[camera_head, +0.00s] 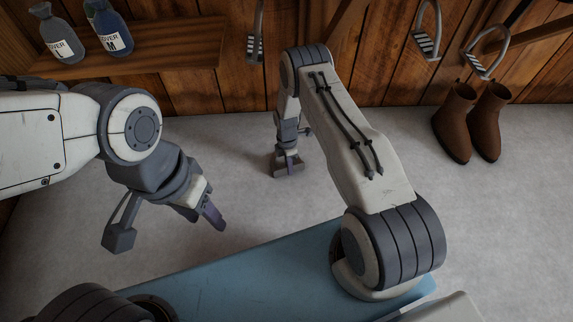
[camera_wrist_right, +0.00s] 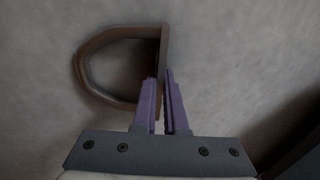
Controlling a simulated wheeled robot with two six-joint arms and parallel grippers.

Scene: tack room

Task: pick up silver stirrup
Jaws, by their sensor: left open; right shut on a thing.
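My right gripper (camera_head: 289,154) points down over the grey floor. In the right wrist view, its purple fingers (camera_wrist_right: 164,88) are shut on the flat side of a D-shaped stirrup (camera_wrist_right: 88,57). This stirrup looks dull grey-brown in the dim light, and its loop extends to the left. In the head view only part of it (camera_head: 283,169) shows at the fingertips, and I cannot tell whether it touches the floor. Silver stirrups with striped treads hang at the wall: one (camera_head: 254,48) behind my right arm and two (camera_head: 426,44), (camera_head: 486,66) at right. My left gripper (camera_head: 204,214) is open and empty.
Brown boots (camera_head: 455,125) stand on the floor at right. A wooden shelf (camera_head: 165,48) at upper left bears two labelled bottles (camera_head: 62,40), (camera_head: 110,30). The wooden wall closes off the back. The floor between shelf and boots is mostly clear.

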